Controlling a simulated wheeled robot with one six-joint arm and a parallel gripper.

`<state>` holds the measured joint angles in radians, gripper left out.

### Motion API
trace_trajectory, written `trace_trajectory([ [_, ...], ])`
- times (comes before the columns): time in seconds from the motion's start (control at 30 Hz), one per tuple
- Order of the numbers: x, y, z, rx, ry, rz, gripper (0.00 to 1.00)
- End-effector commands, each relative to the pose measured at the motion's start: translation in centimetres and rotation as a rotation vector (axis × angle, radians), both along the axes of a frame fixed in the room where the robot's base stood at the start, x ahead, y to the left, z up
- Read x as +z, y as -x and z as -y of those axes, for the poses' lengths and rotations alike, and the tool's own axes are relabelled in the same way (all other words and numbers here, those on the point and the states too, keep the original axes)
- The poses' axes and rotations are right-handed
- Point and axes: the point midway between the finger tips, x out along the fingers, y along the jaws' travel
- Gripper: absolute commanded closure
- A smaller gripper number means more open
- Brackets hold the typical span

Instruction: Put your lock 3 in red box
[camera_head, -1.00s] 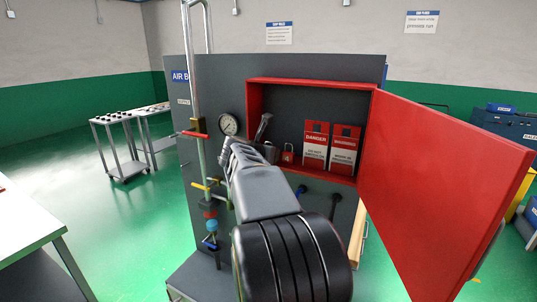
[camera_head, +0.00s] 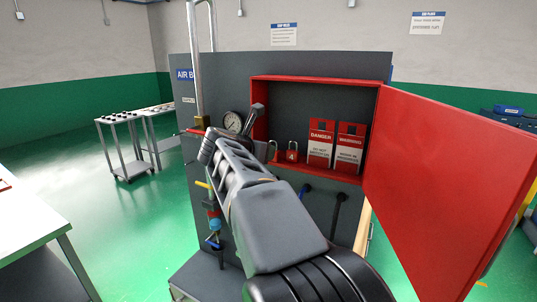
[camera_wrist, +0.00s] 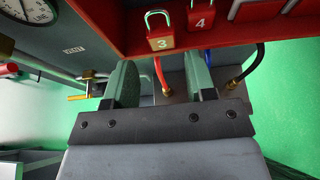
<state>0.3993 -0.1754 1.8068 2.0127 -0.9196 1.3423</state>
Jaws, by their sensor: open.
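Lock 3 (camera_wrist: 160,42) is a red padlock marked 3 with a pale shackle, standing at the front of the red box. In the wrist view the red box (camera_wrist: 108,20) fills the top. My gripper (camera_wrist: 160,65) is open and empty, its two dark fingers pointing toward the box just below lock 3, apart from it. In the head view the open red box (camera_head: 318,80) shows on the grey panel. There my arm covers most of lock 3; only its shackle (camera_head: 272,146) shows clearly.
Red lock 4 (camera_head: 292,153) stands right of lock 3. Two red and white tags (camera_head: 321,146) lean inside the box. The box's red door (camera_head: 450,190) swings wide to the right. A gauge (camera_head: 233,122) and pipes sit left; hoses (camera_wrist: 248,70) run below the box.

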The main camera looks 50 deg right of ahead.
Motion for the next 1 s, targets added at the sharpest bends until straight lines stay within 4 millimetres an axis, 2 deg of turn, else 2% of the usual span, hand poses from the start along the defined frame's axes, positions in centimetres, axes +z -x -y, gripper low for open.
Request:
trace_trajectory([
  [0.2,1.0,0.7,-2.6,0.003,-0.001,0.002,0.49],
  [0.47,1.6,1.0,-3.7,0.007,0.005,-0.002,0.49],
  [0.57,2.1,0.4,-4.0,0.074,0.071,-0.037,0.49],
  [0.67,3.5,-1.3,-5.3,0.257,0.254,-0.137,0.49],
  [0.77,4.6,-4.0,-8.8,0.549,0.556,-0.329,0.49],
  [0.83,4.3,-5.7,-12.9,0.789,0.816,-0.506,0.49],
  [0.93,1.3,-6.6,-19.6,1.132,1.202,-0.784,0.49],
  [1.0,-2.1,-6.0,-23.8,1.359,1.463,-0.975,0.49],
])
